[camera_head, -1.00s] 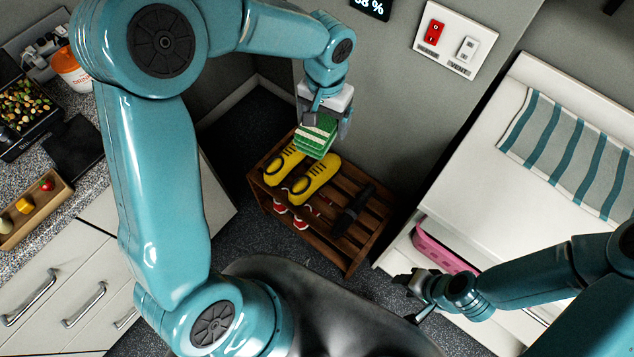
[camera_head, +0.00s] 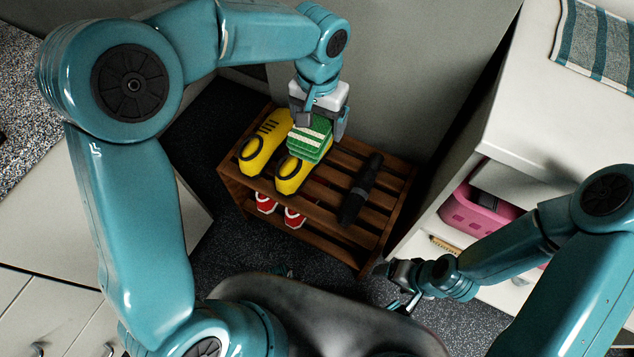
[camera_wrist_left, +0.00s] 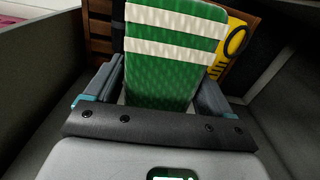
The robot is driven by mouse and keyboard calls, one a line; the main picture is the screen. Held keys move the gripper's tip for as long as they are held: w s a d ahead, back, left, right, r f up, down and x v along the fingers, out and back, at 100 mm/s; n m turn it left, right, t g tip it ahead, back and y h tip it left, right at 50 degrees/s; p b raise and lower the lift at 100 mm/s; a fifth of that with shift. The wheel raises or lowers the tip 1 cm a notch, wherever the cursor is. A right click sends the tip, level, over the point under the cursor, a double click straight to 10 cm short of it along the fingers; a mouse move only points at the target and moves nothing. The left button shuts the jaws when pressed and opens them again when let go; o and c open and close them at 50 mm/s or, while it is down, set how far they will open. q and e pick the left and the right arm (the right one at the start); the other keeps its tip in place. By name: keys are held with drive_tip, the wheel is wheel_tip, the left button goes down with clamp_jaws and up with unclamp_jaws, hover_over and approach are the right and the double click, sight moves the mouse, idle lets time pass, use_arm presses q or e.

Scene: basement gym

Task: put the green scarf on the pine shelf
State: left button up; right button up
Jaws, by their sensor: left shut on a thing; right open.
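The green scarf (camera_head: 310,138), folded with white stripes, is held in my left gripper (camera_head: 317,122). It also shows in the left wrist view (camera_wrist_left: 170,55), between the two fingers. My right gripper (camera_head: 397,287) is open and empty, low near the front right corner of the shelf.
Yellow shoes (camera_head: 264,142) and a folded black umbrella (camera_head: 359,190) lie on the shelf's top. Red shoes (camera_head: 294,217) stand on its lower level. A white unit with a pink basket (camera_head: 476,212) is at right. Slats between the yellow shoes and umbrella are partly bare.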

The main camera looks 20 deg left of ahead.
use_arm(q)
drive_tip(key=b, duration=0.7)
hover_over(326, 193)
wheel_tip(326, 193, down, 9)
drive_tip(key=shift+m, duration=0.3)
wheel_tip(326, 193, down, 14)
drive_tip(key=b, duration=0.5)
wheel_tip(326, 193, down, 5)
drive_tip(key=shift+f+b, duration=0.1)
drive_tip(key=shift+b, duration=1.1)
use_arm(e)
wheel_tip(326, 193, down, 17)
drive_tip(key=w+d, duration=0.1)
drive_tip(key=shift+d+r+m, duration=0.15)
drive_tip(key=shift+d+m, duration=0.05)
drive_tip(key=shift+m, duration=0.1)
use_arm(q)
drive_tip(key=shift+f, duration=0.2)
drive_tip(key=o, duration=1)
drive_tip(key=shift+c, duration=0.2)
use_arm(e)
drive_tip(key=shift+w, duration=0.1)
use_arm(q)
drive_tip(key=shift+r, duration=0.1)
